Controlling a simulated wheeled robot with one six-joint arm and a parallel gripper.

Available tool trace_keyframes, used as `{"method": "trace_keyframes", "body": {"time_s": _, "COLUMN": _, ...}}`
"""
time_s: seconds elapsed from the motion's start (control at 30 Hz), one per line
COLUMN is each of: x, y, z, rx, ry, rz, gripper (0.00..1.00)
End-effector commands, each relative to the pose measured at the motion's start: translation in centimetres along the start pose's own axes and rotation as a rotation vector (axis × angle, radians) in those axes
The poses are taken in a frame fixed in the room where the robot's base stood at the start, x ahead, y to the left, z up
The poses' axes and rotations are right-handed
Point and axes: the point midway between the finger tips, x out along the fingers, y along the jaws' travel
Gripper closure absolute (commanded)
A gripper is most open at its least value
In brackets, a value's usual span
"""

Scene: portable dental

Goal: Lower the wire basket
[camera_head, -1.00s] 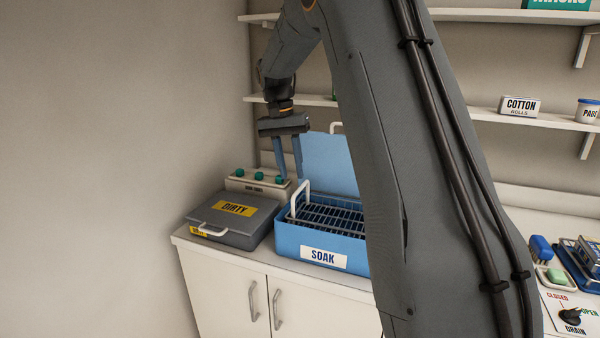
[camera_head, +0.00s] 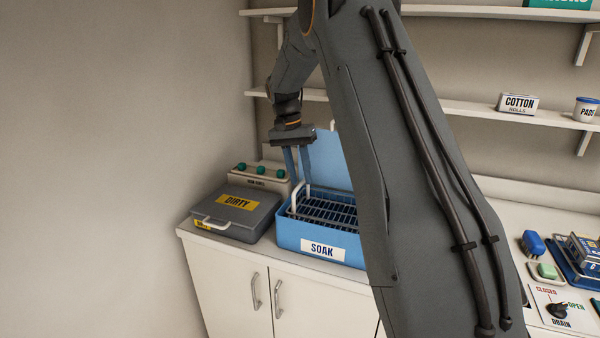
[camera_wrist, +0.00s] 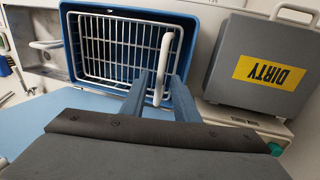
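The wire basket (camera_head: 330,213) sits in the blue SOAK tub (camera_head: 290,236), its rack showing near the tub's rim. It also shows in the wrist view (camera_wrist: 110,50), with a white handle (camera_wrist: 164,62) at the side nearer the DIRTY box. My gripper (camera_head: 300,181) points down over the left part of the tub. In the wrist view its two blue fingers (camera_wrist: 160,88) stand apart on either side of the handle, with gaps showing, so it looks open. The far handle is mostly hidden behind my arm in the head view.
The grey DIRTY box (camera_head: 236,215) stands just left of the tub, with a white unit with green knobs (camera_head: 262,172) behind it. The tub's blue lid (camera_head: 328,152) stands up behind. A drain lever (camera_head: 560,310) is at the right. Shelves run along the wall above.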

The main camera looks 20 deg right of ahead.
Motion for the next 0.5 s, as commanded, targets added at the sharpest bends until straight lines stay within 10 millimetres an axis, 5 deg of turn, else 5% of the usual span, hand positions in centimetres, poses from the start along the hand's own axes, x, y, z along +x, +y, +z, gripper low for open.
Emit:
{"method": "trace_keyframes", "body": {"time_s": 0.23, "x": 0.13, "y": 0.00, "z": -0.02, "rx": 0.000, "ry": 0.000, "rz": 0.000, "gripper": 0.72}}
{"method": "trace_keyframes", "body": {"time_s": 0.4, "x": 0.11, "y": 0.01, "z": -0.02, "rx": 0.000, "ry": 0.000, "rz": 0.000, "gripper": 1.00}}
{"method": "trace_keyframes", "body": {"time_s": 0.5, "x": 0.10, "y": 0.01, "z": -0.03, "rx": 0.000, "ry": 0.000, "rz": 0.000, "gripper": 1.00}}
